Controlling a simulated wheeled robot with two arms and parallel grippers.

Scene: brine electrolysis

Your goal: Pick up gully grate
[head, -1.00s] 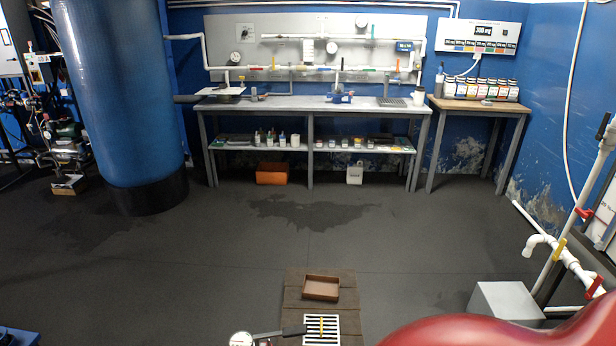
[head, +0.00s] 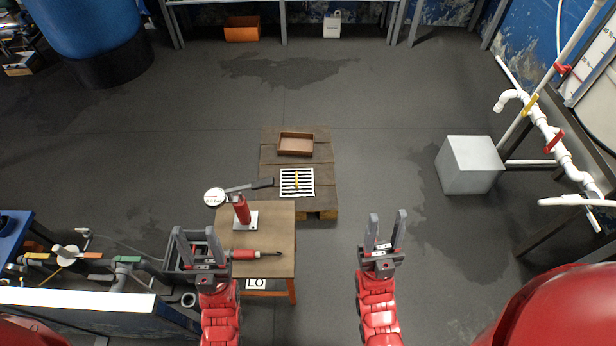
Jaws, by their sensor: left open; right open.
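The gully grate (head: 289,183) is a white slotted square with a yellow strip across its middle. It lies flat on the front part of a brown wooden pallet (head: 326,200) on the floor, ahead of both arms. My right gripper (head: 386,230) is open and empty over the floor, right of and nearer than the grate. Neither gripper touches the grate.
A brown tray (head: 296,144) sits on the pallet behind the grate. The small table (head: 272,226) carries a red tool (head: 242,210) with a gauge (head: 215,197) and a dark bar reaching the grate's left side. A grey box (head: 469,165) stands right; floor between is clear.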

